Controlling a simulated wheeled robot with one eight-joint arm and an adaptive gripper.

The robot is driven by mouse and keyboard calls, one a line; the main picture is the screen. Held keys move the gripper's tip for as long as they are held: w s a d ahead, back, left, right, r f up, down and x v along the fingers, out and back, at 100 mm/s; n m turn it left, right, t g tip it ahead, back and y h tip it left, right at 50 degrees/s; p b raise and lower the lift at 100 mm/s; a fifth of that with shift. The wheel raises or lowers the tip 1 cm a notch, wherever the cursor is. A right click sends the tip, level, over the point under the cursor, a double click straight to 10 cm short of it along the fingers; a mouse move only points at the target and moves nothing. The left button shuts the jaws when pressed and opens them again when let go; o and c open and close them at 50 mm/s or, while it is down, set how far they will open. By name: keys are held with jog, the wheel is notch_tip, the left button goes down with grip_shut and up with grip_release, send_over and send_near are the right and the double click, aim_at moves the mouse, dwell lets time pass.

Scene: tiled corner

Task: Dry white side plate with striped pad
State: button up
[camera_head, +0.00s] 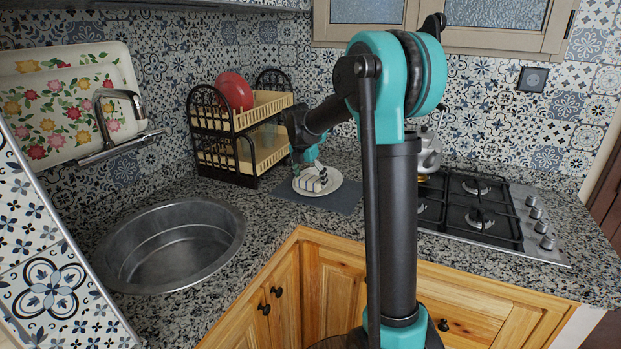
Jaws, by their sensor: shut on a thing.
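The white side plate (336,186) lies on a flat grey mat (345,203) on the speckled counter, in the middle of the view. The striped pad (313,181), white with dark stripes, is at the plate's upper surface. My gripper (308,165) is just above the pad and shut on it. The fingertips are small and partly hidden, and I cannot tell how firmly the pad touches the plate.
A dark two-tier dish rack (222,158) with a red plate (234,91) stands behind, to the left. A round steel sink (175,243) is at the left, with a tap (121,94) above it. A gas hob (480,214) and a kettle (429,150) are at the right.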

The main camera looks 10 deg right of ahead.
jog(key=shift+s+a, duration=0.2)
jog(key=shift+s, duration=0.75)
jog(key=shift+r, duration=0.1)
jog(key=shift+v, duration=2.85)
jog(key=shift+d, duration=0.1)
notch_tip(320, 180, up, 3)
jog(key=shift+r, duration=0.1)
